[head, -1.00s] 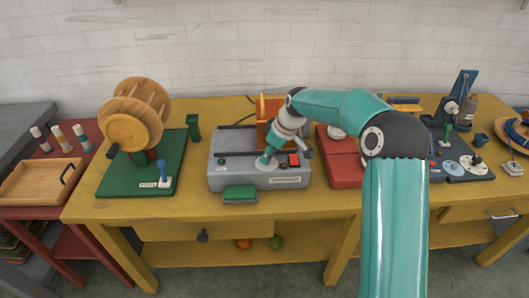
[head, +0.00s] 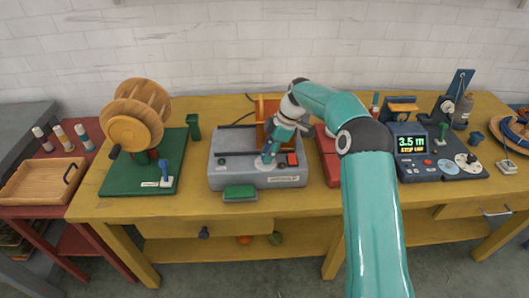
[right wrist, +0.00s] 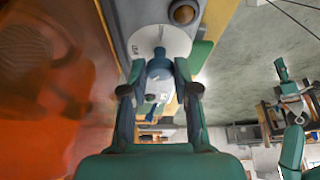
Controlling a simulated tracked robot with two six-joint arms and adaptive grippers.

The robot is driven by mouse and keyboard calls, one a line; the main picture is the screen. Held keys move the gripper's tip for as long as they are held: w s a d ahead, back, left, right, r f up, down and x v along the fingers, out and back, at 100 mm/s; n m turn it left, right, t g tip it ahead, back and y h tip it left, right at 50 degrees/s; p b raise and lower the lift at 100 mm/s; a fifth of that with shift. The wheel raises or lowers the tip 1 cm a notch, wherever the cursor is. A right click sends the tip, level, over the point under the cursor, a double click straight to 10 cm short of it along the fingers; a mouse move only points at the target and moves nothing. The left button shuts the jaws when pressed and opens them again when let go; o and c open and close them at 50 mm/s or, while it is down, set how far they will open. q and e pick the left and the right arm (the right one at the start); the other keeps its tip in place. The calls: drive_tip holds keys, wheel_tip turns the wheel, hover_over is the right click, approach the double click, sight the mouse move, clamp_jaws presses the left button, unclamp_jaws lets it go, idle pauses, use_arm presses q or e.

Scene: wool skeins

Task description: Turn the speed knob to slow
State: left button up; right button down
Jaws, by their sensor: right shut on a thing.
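The grey machine (head: 225,176) stands on the yellow table, with a pale round dial (head: 264,165) on its top. In the right wrist view the dial is a white disc (right wrist: 176,38) with small lettering I cannot read fully. The blue-grey speed knob (right wrist: 159,62) stands on that disc, between my fingers. My right gripper (head: 267,159) comes down tilted onto the dial and is shut on the knob; its fingers also show in the right wrist view (right wrist: 158,80). A teal arm at that view's right edge looks like my left one; its gripper (right wrist: 281,70) is too small to read.
A red button (head: 292,159) sits close right of the dial, and an orange wooden frame (head: 262,106) stands behind. A green pad (head: 240,192) lies in front. A lit display (head: 410,145) reads 3.5 m at the right. A wooden winder (head: 133,132) stands left.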

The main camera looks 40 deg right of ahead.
drive_tip(key=shift+w+a, duration=0.15)
idle(0.3)
drive_tip(key=c, duration=0.9)
unclamp_jaws()
drive_tip(key=shift+w+f, duration=0.1)
drive_tip(key=shift+w, duration=0.05)
drive_tip(key=shift+o, duration=0.2)
wheel_tip(320, 180, up, 10)
